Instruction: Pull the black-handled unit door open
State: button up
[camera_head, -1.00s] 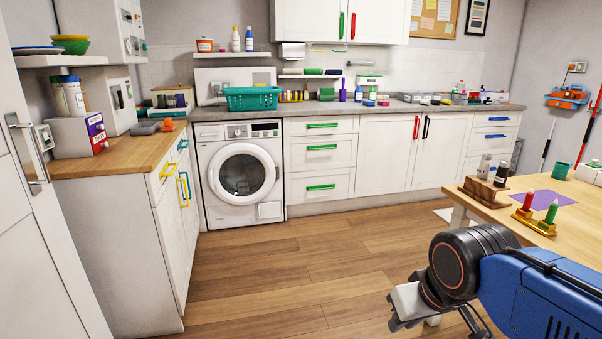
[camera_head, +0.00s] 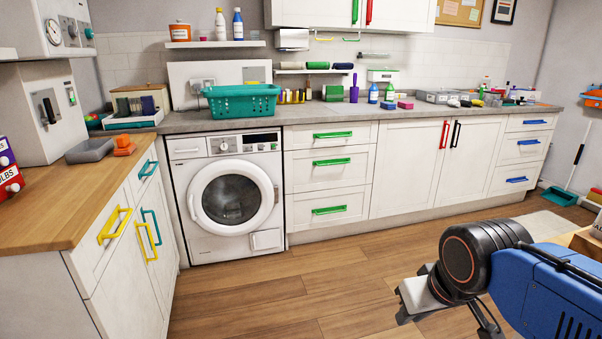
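The black-handled unit door (camera_head: 476,158) is a white lower cupboard door under the grey worktop, right of the middle. Its black upright handle (camera_head: 455,134) is near its left edge, beside the red handle (camera_head: 444,134) of the neighbouring door. The black-handled door looks shut. My gripper (camera_head: 443,302) is at the lower right, low over the floor and well in front of the units. It is partly hidden behind my own arm, and its fingers do not show clearly enough to tell their opening. Nothing shows in it.
A white washing machine (camera_head: 232,195) stands at the left. Green-handled drawers (camera_head: 330,174) and blue-handled drawers (camera_head: 520,157) flank the cupboard doors. A wooden-topped counter (camera_head: 75,200) is at the left. A table corner (camera_head: 578,241) shows at the right edge. Wooden floor (camera_head: 330,265) before the units is clear.

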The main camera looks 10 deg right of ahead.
aim_at(474, 142)
jog(key=i+z, duration=0.2)
jog(key=i, duration=0.65)
jog(key=i+j+z, duration=0.2)
jog(key=i, duration=0.65)
jog(key=i+l+z, duration=0.2)
jog(key=i+z, duration=0.2)
jog(key=i, duration=0.2)
jog(key=i+z, duration=0.4)
jog(key=i, duration=0.25)
jog(key=i+j+z, duration=0.2)
jog(key=i+z, duration=0.2)
jog(key=i, duration=0.2)
